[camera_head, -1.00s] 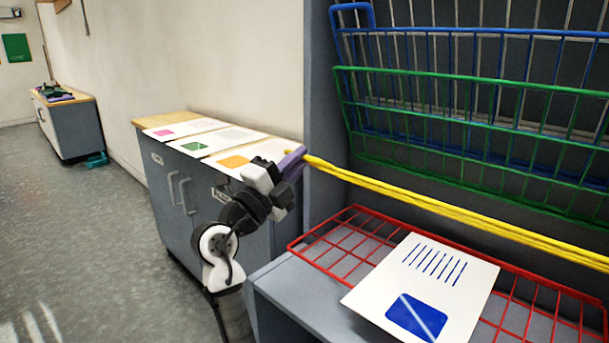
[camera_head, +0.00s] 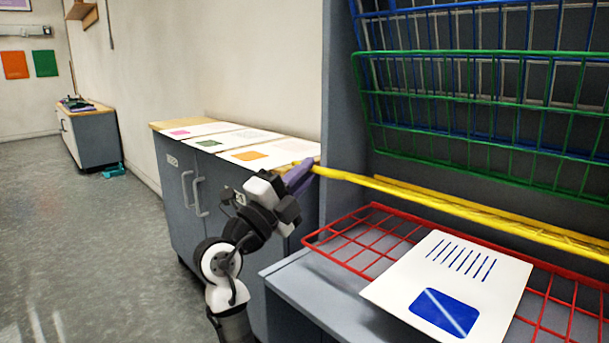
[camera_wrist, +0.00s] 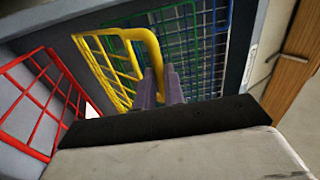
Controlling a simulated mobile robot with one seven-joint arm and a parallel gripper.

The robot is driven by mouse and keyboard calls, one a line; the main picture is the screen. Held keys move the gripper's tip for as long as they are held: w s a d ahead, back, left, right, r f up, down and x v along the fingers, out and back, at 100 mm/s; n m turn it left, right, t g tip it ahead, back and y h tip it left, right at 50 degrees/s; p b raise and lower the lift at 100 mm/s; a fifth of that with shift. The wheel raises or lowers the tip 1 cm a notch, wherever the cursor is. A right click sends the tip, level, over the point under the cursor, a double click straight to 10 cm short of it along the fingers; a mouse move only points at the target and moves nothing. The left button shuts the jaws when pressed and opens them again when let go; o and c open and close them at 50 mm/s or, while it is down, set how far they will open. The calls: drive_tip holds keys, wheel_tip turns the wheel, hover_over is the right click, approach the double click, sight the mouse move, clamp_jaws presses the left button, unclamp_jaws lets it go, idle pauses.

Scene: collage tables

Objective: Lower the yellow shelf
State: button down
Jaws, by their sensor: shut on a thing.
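The yellow wire shelf (camera_head: 480,214) juts out from the grey rack, seen nearly edge-on, above the red shelf and below the green one. My gripper (camera_head: 300,174) is at the shelf's near left end, its purple fingers shut on the yellow rail. In the wrist view, the fingers (camera_wrist: 160,86) close around the bent yellow bar (camera_wrist: 150,45), with the yellow mesh to the left. The exact contact is partly hidden by the fingers.
The red wire shelf (camera_head: 345,238) lies flat below, with a white sheet (camera_head: 470,265) on it. Green (camera_head: 460,140) and blue (camera_head: 400,12) wire shelves stand steeply raised above. A grey cabinet (camera_head: 228,180) with paper cards stands behind my arm. The floor at left is clear.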

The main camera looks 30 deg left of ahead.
drive_tip(key=shift+w, duration=0.1)
drive_tip(key=c, duration=1.8)
unclamp_jaws()
drive_tip(key=shift+f, duration=0.1)
drive_tip(key=shift+o, duration=0.2)
wheel_tip(320, 180, up, 20)
drive_tip(key=p, duration=0.5)
